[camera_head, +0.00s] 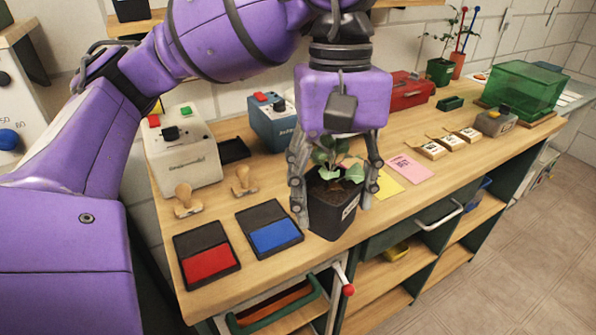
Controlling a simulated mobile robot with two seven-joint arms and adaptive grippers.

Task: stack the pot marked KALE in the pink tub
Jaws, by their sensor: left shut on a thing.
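A black square pot (327,221) with dark soil and a green leafy seedling is at the front edge of the bench. It has a small white label on its right face, too small to read for sure. My left gripper (334,205) points down over the plant, with its fingers shut on opposite sides of the pot. I cannot tell whether the pot touches the bench. I see no pink tub in this view. My right gripper is not in view.
Red (209,262) and blue (270,236) ink pads lie left of the pot, with two wooden stamps (187,201) behind. Yellow and pink (410,167) papers lie right. A green clear box (523,88) stands far right. A drawer handle (440,217) juts out below.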

